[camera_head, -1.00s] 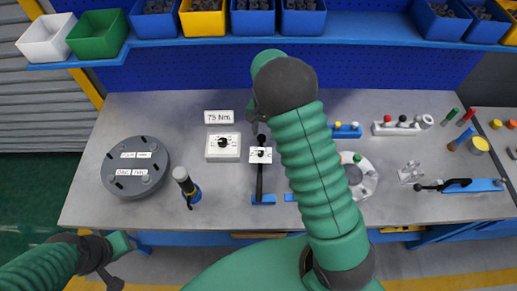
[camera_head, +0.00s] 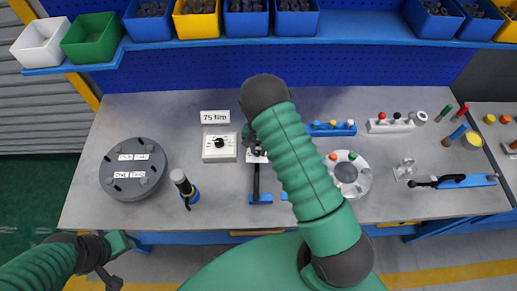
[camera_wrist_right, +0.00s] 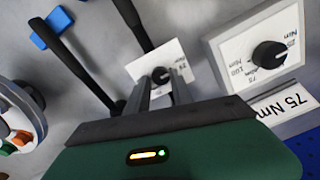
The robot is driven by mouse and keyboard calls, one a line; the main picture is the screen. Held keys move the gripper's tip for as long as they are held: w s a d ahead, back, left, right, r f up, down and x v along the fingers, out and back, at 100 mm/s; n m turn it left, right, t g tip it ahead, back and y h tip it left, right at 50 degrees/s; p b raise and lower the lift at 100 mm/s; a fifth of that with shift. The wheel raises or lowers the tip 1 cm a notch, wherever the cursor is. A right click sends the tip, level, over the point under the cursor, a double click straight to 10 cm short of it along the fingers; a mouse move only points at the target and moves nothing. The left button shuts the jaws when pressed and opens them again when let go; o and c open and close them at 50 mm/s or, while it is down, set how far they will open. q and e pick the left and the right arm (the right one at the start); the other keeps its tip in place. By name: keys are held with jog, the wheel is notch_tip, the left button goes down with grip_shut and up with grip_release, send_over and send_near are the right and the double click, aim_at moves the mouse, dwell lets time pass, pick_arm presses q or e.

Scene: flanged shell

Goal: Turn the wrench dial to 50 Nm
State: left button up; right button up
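The torque wrench (camera_head: 256,185) lies on the bench with a black handle and blue supports. Its white dial plate with a small black knob (camera_wrist_right: 161,75) shows in the right wrist view; its scale is not readable. My right gripper (camera_wrist_right: 162,84) is at this dial, its two fingers apart with the knob between or just beyond the tips; contact cannot be told. In the head view my right gripper (camera_head: 252,142) is partly hidden by my arm and covers part of the dial. My left gripper (camera_head: 110,262) hangs at the lower left, off the bench; its fingers are unclear.
A white box with a black dial (camera_head: 219,143) stands left of the wrench, beside a "75 Nm" sign (camera_head: 215,117). A dark flanged disc (camera_head: 133,170) and an upright tool (camera_head: 186,188) are farther left. A round tray (camera_head: 362,178) and a blue rack (camera_head: 331,129) stand right.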

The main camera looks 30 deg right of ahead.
jog(key=shift+a+r, duration=0.1)
jog(key=shift+a, duration=0.25)
jog(key=c, duration=0.4)
jog(key=shift+a+r, duration=0.15)
jog(key=shift+a, duration=0.15)
grip_shut()
jog(key=shift+d, duration=0.5)
pick_arm(q)
jog(key=shift+a+f, duration=0.1)
jog(key=shift+a, duration=0.15)
pick_arm(e)
jog(key=shift+m, duration=0.3)
pick_arm(q)
jog(key=shift+a, duration=0.1)
pick_arm(e)
jog(key=shift+a, duration=0.15)
pick_arm(q)
jog(key=shift+a+f, duration=0.15)
jog(key=shift+a, duration=0.15)
pick_arm(e)
jog(key=shift+a+m, duration=0.2)
jog(key=shift+m, duration=0.1)
pick_arm(q)
jog(key=shift+d, duration=0.25)
pick_arm(e)
jog(key=shift+d, duration=0.25)
pick_arm(q)
jog(key=shift+a, duration=0.15)
pick_arm(e)
jog(key=shift+a, duration=0.15)
